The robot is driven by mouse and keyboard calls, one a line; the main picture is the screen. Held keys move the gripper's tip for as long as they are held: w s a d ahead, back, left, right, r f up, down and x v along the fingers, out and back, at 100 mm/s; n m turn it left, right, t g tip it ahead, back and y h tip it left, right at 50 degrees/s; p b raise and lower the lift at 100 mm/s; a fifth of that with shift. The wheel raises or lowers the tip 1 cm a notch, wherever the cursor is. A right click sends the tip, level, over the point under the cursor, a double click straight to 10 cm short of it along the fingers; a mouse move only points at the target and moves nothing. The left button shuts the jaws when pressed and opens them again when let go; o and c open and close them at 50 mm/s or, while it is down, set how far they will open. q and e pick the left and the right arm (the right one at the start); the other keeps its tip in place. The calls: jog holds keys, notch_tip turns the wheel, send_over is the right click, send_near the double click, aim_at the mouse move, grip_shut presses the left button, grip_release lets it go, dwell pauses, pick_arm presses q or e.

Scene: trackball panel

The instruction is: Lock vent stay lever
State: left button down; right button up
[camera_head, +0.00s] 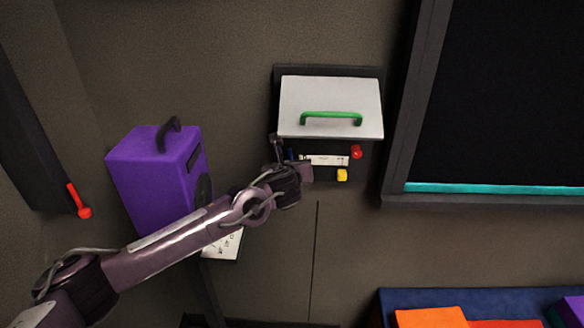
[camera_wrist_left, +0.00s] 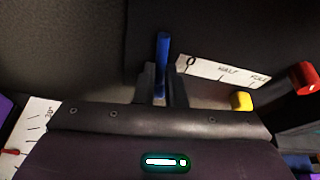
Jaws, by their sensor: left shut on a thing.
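A vent panel on the wall has a white flap (camera_head: 312,92) with a green handle (camera_head: 331,117), tilted outward at its lower edge. Below it is a white scale strip (camera_head: 325,160), which in the left wrist view (camera_wrist_left: 222,70) reads 0, HALF, FULL. A thin blue lever (camera_wrist_left: 163,48) stands near the 0 end; in the head view only a sliver of it shows. My left gripper (camera_wrist_left: 163,85) is shut on the blue lever, one finger on each side. A red knob (camera_head: 356,152) and a yellow knob (camera_head: 342,175) sit right of the gripper. My right gripper is not in view.
A purple box (camera_head: 150,182) with a dark handle stands left of the panel, behind my left arm. A red-tipped lever (camera_head: 80,203) is at far left. A dark framed window (camera_head: 412,130) is close on the right. Coloured blocks (camera_head: 430,317) lie at lower right.

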pick_arm(q)
jog(key=shift+f, duration=0.2)
jog(key=c, duration=1.5)
grip_release()
jog(key=shift+r, duration=0.1)
